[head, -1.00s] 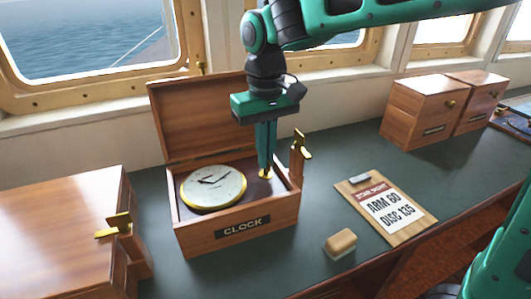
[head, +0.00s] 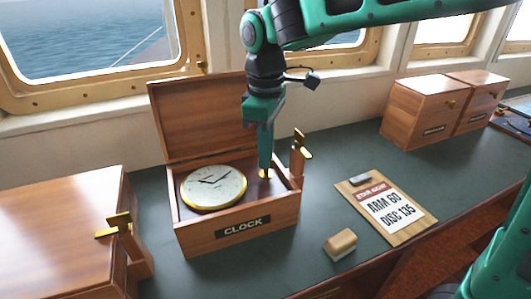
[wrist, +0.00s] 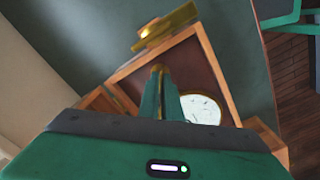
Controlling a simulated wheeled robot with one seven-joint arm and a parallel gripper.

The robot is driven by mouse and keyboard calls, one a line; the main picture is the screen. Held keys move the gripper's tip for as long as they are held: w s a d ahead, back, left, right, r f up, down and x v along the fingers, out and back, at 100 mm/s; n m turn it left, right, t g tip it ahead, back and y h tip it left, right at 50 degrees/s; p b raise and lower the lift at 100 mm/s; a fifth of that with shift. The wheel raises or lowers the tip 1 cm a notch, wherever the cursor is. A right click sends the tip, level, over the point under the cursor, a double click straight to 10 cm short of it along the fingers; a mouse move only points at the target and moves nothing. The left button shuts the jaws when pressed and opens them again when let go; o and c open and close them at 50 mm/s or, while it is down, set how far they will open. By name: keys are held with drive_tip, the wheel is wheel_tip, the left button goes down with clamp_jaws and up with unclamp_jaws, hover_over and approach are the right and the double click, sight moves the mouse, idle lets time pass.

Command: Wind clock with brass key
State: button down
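The wooden box labelled CLOCK (head: 262,228) stands open on the dark green counter, with its lid (head: 200,120) raised at the back. A round white clock (head: 213,187) with a brass rim lies inside at the left; part of its dial also shows in the wrist view (wrist: 203,108). My gripper (head: 265,168) points straight down into the right side of the box. Its fingers (wrist: 159,82) look closed on the small brass key (head: 266,175), mostly hidden between the tips. Whether the key sits in a hole is hidden.
A brass fitting (head: 301,146) rises at the box's right side, close to my fingers. A wooden case (head: 55,215) stands at left. A clipboard (head: 403,232) and a small tan block (head: 341,243) lie at right. More wooden boxes (head: 428,105) stand farther back.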

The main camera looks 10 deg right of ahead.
drive_tip(key=n, duration=0.3)
drive_tip(key=shift+w+d, duration=0.1)
drive_tip(key=shift+d, duration=0.05)
drive_tip(key=shift+r+n, duration=0.1)
drive_tip(key=shift+n, duration=1.9)
drive_tip(key=shift+w, duration=0.1)
drive_tip(key=c, duration=2)
unclamp_jaws()
wheel_tip(320, 180, up, 11)
drive_tip(key=shift+f, duration=0.15)
